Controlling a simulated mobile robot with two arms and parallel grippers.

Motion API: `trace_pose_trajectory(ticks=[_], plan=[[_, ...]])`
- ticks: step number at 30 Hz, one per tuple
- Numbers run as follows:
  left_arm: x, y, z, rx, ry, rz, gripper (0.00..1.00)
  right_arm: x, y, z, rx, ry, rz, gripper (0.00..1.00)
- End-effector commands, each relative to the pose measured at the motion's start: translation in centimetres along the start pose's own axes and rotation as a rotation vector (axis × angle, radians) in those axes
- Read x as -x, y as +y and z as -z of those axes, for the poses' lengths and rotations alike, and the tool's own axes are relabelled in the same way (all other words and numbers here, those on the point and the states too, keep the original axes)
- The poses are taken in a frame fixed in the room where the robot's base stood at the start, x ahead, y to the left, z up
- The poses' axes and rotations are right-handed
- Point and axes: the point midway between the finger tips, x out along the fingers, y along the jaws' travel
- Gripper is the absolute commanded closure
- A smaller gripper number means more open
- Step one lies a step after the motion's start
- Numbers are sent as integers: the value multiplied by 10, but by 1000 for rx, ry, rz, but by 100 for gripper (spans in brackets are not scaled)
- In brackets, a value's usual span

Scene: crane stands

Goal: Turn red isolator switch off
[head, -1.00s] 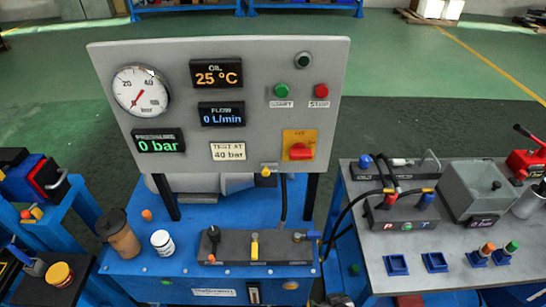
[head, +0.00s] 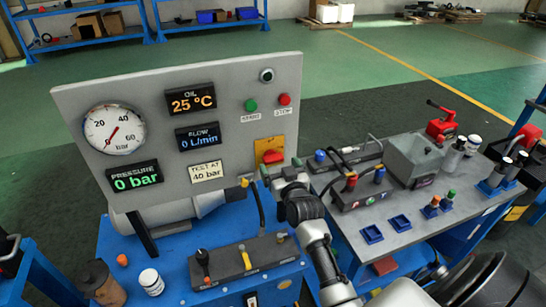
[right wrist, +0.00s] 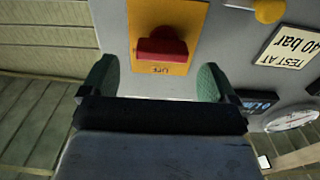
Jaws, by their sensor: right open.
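The red isolator switch (head: 272,157) sits on a yellow plate (head: 267,144) at the lower right of the grey panel. In the right wrist view the red switch (right wrist: 162,48) appears upside down, its handle lying across the picture. My right gripper (head: 284,171) is just in front of and below the switch, partly covering the plate's lower edge. In the right wrist view its two green-padded fingers (right wrist: 157,80) are spread wide, with the switch centred beyond the gap. The fingers appear apart from the switch. My left gripper is not in view.
The grey panel (head: 225,75) carries a gauge (head: 114,129), displays, a green button (head: 251,105) and a red button (head: 285,99). A valve block (head: 245,260) with levers stands on the blue bench below. A grey table (head: 470,190) with equipment is at the right.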

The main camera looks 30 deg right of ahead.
Motion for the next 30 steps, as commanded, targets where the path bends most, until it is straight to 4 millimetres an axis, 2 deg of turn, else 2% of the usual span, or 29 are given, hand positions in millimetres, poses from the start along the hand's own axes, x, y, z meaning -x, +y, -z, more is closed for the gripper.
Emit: trace_pose_trajectory(ticks=[3,7,12,20,27,30], plan=[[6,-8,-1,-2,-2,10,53,-21,0,2,-1,0,0,11],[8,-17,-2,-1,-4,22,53,-36,0,0,0,-1,0,11],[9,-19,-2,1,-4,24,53,-44,0,0,0,-1,0,11],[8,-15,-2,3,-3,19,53,-44,0,-1,0,-1,1,11],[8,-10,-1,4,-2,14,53,-44,0,-1,0,-2,0,47],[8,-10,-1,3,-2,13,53,-44,0,-1,0,-2,0,60]])
